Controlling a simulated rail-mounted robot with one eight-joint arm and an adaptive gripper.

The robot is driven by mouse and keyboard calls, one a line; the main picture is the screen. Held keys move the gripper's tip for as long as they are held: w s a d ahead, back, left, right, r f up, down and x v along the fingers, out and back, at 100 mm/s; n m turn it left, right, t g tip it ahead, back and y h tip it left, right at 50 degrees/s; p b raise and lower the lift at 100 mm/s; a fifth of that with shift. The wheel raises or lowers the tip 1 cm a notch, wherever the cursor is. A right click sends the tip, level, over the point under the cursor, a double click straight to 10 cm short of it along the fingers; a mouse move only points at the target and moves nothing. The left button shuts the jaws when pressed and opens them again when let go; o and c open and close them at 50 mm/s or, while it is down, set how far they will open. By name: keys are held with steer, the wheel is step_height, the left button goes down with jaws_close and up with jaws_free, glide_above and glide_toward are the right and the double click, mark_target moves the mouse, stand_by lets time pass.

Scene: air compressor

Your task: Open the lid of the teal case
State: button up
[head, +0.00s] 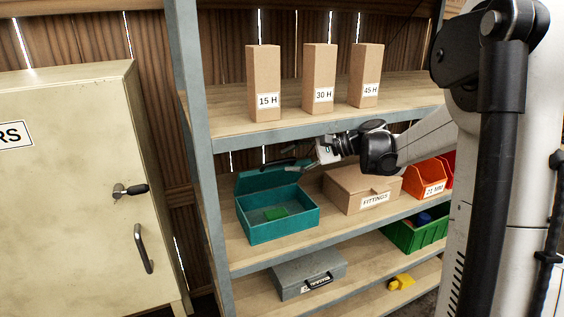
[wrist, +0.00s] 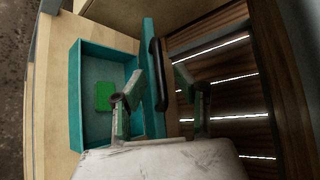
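The teal case (head: 279,232) sits on the middle shelf with its lid (head: 262,180) raised, roughly upright at the back. A small green block (head: 275,213) lies inside; it also shows in the wrist view (wrist: 104,96). In the wrist view the lid (wrist: 150,35) is seen nearly edge-on, with a black handle (wrist: 158,75) on its outer side. My gripper (wrist: 158,80) is open, one finger on the lid's inner side and one beyond the handle. A gap shows between the far finger and the handle; contact on the inner side is unclear. In the head view my gripper (head: 292,164) is at the lid's upper edge.
A cardboard FITTINGS box (head: 350,190) stands right of the case, with an orange bin (head: 424,180) beyond. The upper shelf (head: 225,122) is close above my gripper and carries three tall boxes. A slatted wooden wall (wrist: 225,70) is behind the lid. A grey case (head: 300,273) sits below.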

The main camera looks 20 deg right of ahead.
steer(key=v, duration=0.8)
steer(key=shift+s, duration=0.15)
steer(key=shift+d, duration=0.1)
